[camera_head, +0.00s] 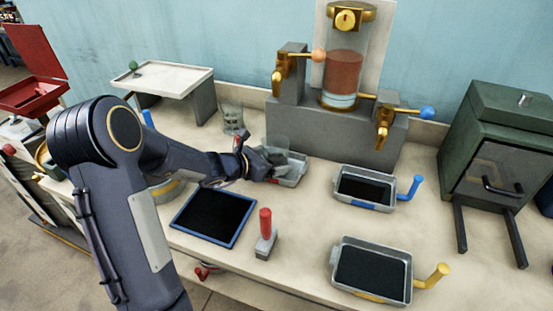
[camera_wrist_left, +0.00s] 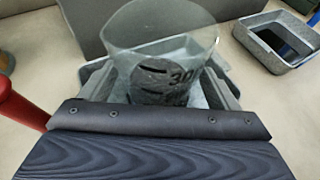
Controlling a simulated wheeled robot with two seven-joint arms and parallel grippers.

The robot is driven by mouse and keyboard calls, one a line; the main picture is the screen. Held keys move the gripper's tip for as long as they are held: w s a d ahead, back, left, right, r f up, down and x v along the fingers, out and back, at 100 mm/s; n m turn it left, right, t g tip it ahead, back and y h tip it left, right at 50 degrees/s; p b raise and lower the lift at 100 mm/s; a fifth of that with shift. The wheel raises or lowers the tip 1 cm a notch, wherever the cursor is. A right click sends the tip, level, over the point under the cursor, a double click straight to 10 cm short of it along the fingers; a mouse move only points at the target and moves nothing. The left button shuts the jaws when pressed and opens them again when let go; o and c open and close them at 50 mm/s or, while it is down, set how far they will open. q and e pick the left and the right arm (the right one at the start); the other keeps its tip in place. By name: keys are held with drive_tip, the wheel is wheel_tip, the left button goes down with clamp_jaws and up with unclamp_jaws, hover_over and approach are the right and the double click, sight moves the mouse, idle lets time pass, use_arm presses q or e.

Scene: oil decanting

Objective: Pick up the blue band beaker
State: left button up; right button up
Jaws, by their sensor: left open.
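A clear glass beaker (camera_wrist_left: 165,50) with dark markings and the number 30 stands over a grey tray in the left wrist view. In the head view this beaker (camera_head: 276,148) is at the tip of my left gripper (camera_head: 268,162), partly hidden by it. A second clear beaker (camera_head: 232,118) stands further back on the counter. No blue band is visible on either beaker. My right gripper is not in view.
A blue-handled tray (camera_head: 366,206) and a yellow-handled tray (camera_head: 370,297) lie on the right. The brass-tapped dispenser (camera_head: 344,75) stands behind. A green cabinet (camera_head: 500,120) is at right.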

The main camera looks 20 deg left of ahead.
use_arm(q)
drive_tip(key=shift+w, duration=0.1)
drive_tip(key=c, duration=1.2)
drive_tip(key=shift+o, duration=0.2)
drive_tip(key=shift+r, duration=0.2)
